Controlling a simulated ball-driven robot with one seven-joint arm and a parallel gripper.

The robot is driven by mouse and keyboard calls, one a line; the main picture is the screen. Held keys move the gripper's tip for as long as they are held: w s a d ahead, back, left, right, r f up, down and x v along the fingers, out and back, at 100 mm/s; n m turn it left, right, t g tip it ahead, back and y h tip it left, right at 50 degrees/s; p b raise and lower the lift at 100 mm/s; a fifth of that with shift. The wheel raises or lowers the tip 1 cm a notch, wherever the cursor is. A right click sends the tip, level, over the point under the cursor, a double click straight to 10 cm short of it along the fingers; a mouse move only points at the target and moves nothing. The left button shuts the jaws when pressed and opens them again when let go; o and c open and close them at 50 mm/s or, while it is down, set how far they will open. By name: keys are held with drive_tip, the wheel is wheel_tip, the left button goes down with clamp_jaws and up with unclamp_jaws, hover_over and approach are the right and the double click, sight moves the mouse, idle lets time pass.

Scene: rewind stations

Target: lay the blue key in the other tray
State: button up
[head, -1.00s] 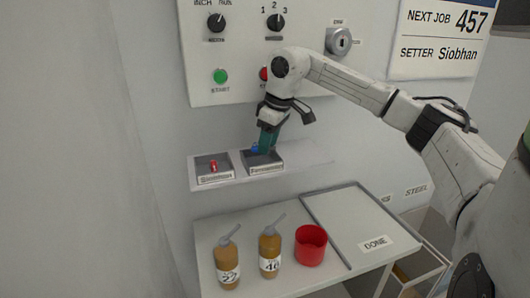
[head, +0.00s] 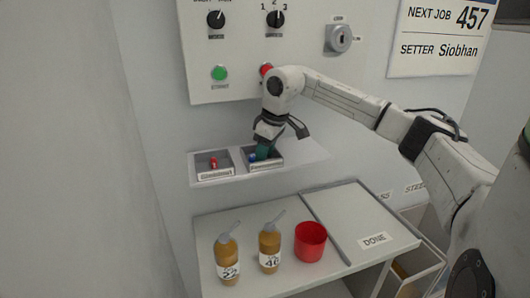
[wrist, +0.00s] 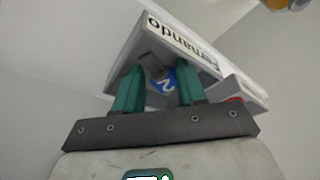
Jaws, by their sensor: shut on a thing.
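The blue key (head: 252,157) is in the right-hand of two small trays on the wall shelf. In the wrist view its blue tag (wrist: 163,82), marked 2, and a grey metal part show between my fingers. My gripper (head: 262,154) has its green fingers down inside this right tray (head: 266,167) and is shut on the key; the fingers (wrist: 158,85) also show in the wrist view. This tray's label (wrist: 184,45) reads Fernando. The other tray (head: 215,175) stands just to its left, with a red key (head: 213,162) in it.
The shelf (head: 310,150) is bare right of the trays. A control panel (head: 240,50) with knobs and buttons is above. On the table below stand two brown bottles (head: 227,262) (head: 269,250) and a red cup (head: 310,242), left of an empty DONE area (head: 350,220).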

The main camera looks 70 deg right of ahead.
drive_tip(key=shift+s+f, duration=0.1)
drive_tip(key=shift+f, duration=0.45)
drive_tip(key=o, duration=0.8)
drive_tip(key=shift+f, duration=0.15)
drive_tip(key=shift+r, duration=0.3)
drive_tip(key=v, duration=1.3)
drive_tip(key=shift+w+d+r, duration=0.1)
drive_tip(key=shift+w+r, duration=0.05)
drive_tip(key=shift+w, duration=0.15)
drive_tip(key=shift+s, duration=0.1)
